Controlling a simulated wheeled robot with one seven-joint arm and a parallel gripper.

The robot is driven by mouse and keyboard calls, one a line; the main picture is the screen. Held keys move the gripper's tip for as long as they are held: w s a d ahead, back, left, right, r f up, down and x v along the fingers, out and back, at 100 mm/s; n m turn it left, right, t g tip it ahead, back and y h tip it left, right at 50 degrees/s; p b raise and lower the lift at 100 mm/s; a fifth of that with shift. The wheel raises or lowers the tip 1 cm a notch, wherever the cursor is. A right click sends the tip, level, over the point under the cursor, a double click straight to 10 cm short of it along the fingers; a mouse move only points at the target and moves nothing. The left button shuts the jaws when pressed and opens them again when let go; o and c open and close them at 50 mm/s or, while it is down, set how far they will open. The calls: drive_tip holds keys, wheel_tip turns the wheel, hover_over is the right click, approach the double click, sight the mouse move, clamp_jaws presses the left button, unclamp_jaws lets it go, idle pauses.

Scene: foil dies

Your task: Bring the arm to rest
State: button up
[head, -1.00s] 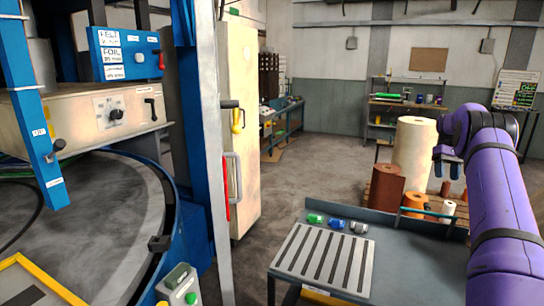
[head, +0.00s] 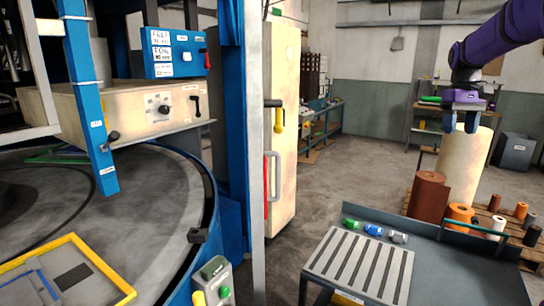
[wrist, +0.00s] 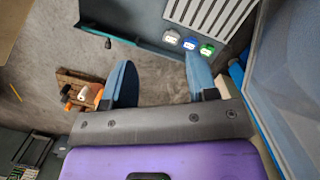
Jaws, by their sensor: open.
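My purple arm reaches in from the upper right of the head view. My gripper (head: 462,125) points down in the air, in front of a tall cream roll in that view. Its two blue fingers are apart with nothing between them. In the wrist view my gripper (wrist: 157,82) also shows open and empty, with bare floor beyond the fingers. It touches nothing that I can see.
A grey table (head: 460,270) with a slatted rack (head: 360,262) and green, blue and grey small items stands at the lower right. Behind it are the cream roll (head: 463,165) and a brown roll (head: 428,195). A large blue-framed machine (head: 235,150) fills the left. Open floor (head: 345,180) lies between.

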drive_tip(key=s+a+r+t, duration=0.2)
drive_tip(key=s+a, duration=0.5)
drive_tip(key=a, duration=0.1)
drive_tip(key=s+a+r+t, duration=0.1)
drive_tip(key=s+a+r, duration=0.2)
drive_tip(key=s+a, duration=0.55)
drive_tip(key=s+a+f+t, duration=0.2)
drive_tip(key=s+a+f, duration=0.2)
drive_tip(key=s, duration=0.4)
drive_tip(key=s+a+f+n+t, duration=0.1)
drive_tip(key=s+a+f, duration=0.3)
drive_tip(key=s, duration=0.4)
drive_tip(key=shift+s+a+f+n+t, duration=0.15)
drive_tip(key=shift+s+a+n+t, duration=0.2)
drive_tip(key=shift+a+t, duration=0.3)
